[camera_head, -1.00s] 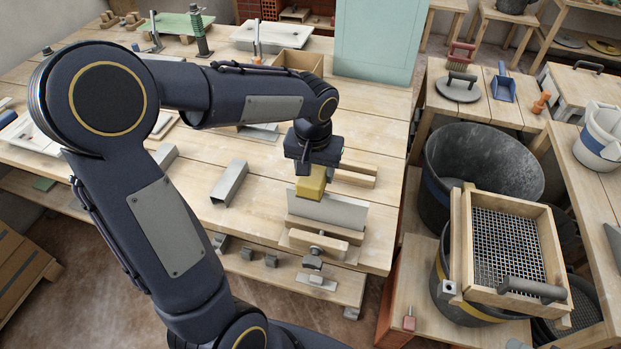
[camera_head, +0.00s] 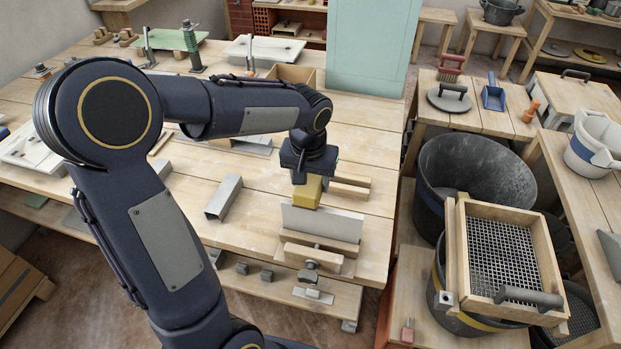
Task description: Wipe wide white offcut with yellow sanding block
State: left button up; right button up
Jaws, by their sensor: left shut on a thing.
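The yellow sanding block (camera_head: 307,192) is in my left gripper (camera_head: 308,177), which is shut on it and points down. The wide white offcut (camera_head: 325,224) stands upright on edge, clamped in a wooden vise (camera_head: 314,258) at the front edge of the workbench. The block is at the offcut's top edge, left of its middle. It overlaps that edge in the picture, and I cannot tell for sure whether they touch. My right gripper is not in view.
A grey metal channel (camera_head: 224,197) lies left of the offcut, and wooden strips (camera_head: 349,187) lie just behind it. A sieve (camera_head: 503,252) sits on a bucket to the right, near a large black tub (camera_head: 478,168). Bare bench top (camera_head: 262,200) lies between channel and offcut.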

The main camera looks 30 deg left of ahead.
aim_at(304, 194)
pick_arm(q)
jog(key=shift+f+b, duration=0.55)
jog(key=shift+f, duration=0.1)
jog(key=shift+r, duration=0.1)
jog(key=shift+s, duration=0.3)
jog(key=shift+s+d+f+b, duration=0.1)
jog(key=shift+s+d+b, duration=0.1)
jog(key=shift+s, duration=0.45)
jog(key=shift+s+d+f+b, duration=0.1)
jog(key=shift+s+d+b, duration=0.1)
jog(key=shift+s, duration=0.5)
jog(key=shift+s+d+f+b, duration=0.1)
jog(key=shift+s+d+b, duration=0.1)
jog(key=shift+s, duration=0.45)
jog(key=shift+a+r+p, duration=0.1)
jog(key=shift+r+p, duration=0.6)
jog(key=shift+r, duration=0.15)
